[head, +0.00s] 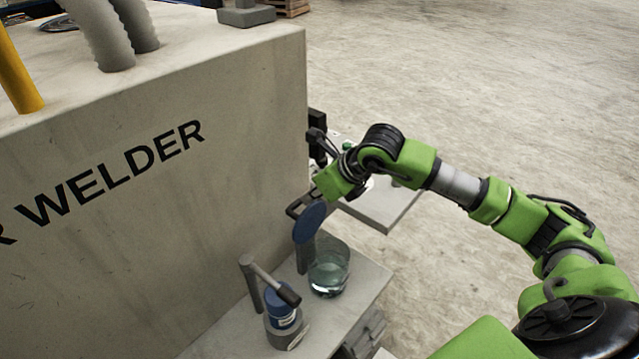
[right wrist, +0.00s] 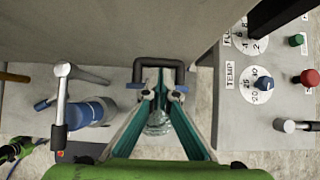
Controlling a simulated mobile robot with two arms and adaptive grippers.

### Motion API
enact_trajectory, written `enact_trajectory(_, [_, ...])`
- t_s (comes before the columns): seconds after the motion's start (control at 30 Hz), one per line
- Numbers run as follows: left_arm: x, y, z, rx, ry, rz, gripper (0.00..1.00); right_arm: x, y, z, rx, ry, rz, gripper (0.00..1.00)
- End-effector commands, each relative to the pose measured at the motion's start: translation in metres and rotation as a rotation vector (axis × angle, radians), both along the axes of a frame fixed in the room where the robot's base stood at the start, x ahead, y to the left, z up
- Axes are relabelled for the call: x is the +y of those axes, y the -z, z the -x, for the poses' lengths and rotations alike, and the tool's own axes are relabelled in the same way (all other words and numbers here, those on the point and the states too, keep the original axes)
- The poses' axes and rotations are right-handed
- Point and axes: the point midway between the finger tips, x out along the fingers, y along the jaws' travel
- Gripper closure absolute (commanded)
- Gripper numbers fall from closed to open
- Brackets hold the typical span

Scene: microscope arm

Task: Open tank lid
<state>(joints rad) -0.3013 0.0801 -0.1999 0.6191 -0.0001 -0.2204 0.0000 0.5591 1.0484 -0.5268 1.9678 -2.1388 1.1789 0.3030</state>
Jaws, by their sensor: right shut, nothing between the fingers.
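The tank is a clear glass vessel (head: 328,272) with pale liquid, standing on the low shelf. Its blue round lid (head: 310,222) stands nearly upright over the tank's welder side, so the tank's top is uncovered. A dark U-shaped handle (right wrist: 158,62) sits on the lid's side toward the welder. In the right wrist view the glass (right wrist: 158,122) shows between my fingers. My right gripper (right wrist: 159,86) is shut and empty, its fingertips close to the handle and lid; contact is unclear. A green and black part at the wrist view's left edge may be my left arm; its fingers cannot be made out.
The big grey welder housing (head: 170,160) walls off the left. A blue cylinder with a lever (head: 282,310) stands on the shelf (head: 225,335) beside the tank. A control panel (right wrist: 270,75) with knobs and buttons is to the right. Open floor lies beyond.

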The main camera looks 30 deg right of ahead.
Motion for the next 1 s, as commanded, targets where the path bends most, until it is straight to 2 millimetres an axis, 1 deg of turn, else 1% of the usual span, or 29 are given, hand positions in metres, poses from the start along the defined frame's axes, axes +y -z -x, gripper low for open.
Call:
enact_trajectory(0.03, [0.000,-0.005,0.000,0.000,0.000,0.000,0.60,0.002,0.004,-0.004,0.003,0.001,-0.003,1.00])
enact_trajectory(0.17, [0.000,-0.007,0.000,0.000,0.000,0.000,0.60,0.004,0.013,-0.011,0.002,0.001,-0.002,1.00])
enact_trajectory(0.27, [0.000,-0.008,0.000,0.000,0.000,0.000,0.60,0.005,0.017,-0.012,0.000,0.000,-0.001,1.00])
enact_trajectory(0.6, [0.000,-0.008,-0.001,-0.001,0.000,0.000,0.60,0.005,0.017,-0.013,0.001,0.000,-0.001,1.00])
enact_trajectory(0.83, [0.000,-0.013,-0.001,-0.002,0.000,0.000,0.60,0.009,0.016,-0.027,0.074,0.002,0.022,1.00])
enact_trajectory(0.9, [0.000,-0.009,-0.001,-0.002,0.000,0.000,0.60,0.011,0.019,-0.031,0.096,0.000,0.032,1.00])
enact_trajectory(1.0, [0.000,0.003,-0.002,-0.003,0.000,0.001,0.60,0.013,0.024,-0.038,0.103,0.000,0.036,1.00])
